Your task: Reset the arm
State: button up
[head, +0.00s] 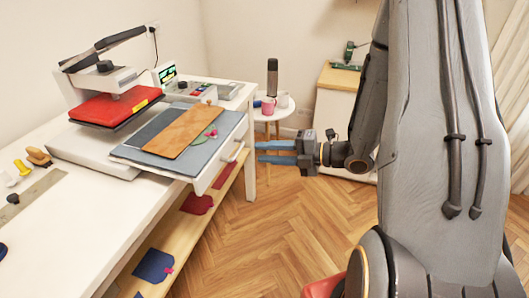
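My gripper (262,152) hangs in the air right of the white table, over the wooden floor. Its two blue fingers point left. They are apart with nothing between them. My arm bends down from the right side of the view to the gripper. The fingertips are close to the handle of a pulled-out white drawer (209,180) in the picture; I cannot tell the exact gap.
A heat press (113,106) with a red plate stands on the white table (70,225). A brown board (182,131) lies on the grey pad by the drawer. A round side table (284,113) holds a pink mug (268,106). The floor (275,235) is clear.

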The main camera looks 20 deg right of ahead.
jog(key=w+d+m+g+h, duration=0.1)
jog(key=d+m+h, duration=0.2)
jog(key=m+h, duration=0.4)
jog(key=w+d+m+h, duration=0.25)
jog(key=m+h, duration=0.25)
jog(key=m, duration=0.3)
jog(key=s+a+r+m+g, duration=0.1)
jog(key=s+a+m+g, duration=0.2)
jog(key=s+m, duration=0.4)
jog(key=s+a+r+m+g, duration=0.2)
jog(key=s+m+g, duration=0.2)
jog(key=s, duration=0.8)
jog(key=m, duration=0.2)
jog(key=shift+a+r+m+h, duration=0.15)
jog(key=shift+a+m+h, duration=0.15)
jog(key=shift+a+m, duration=0.1)
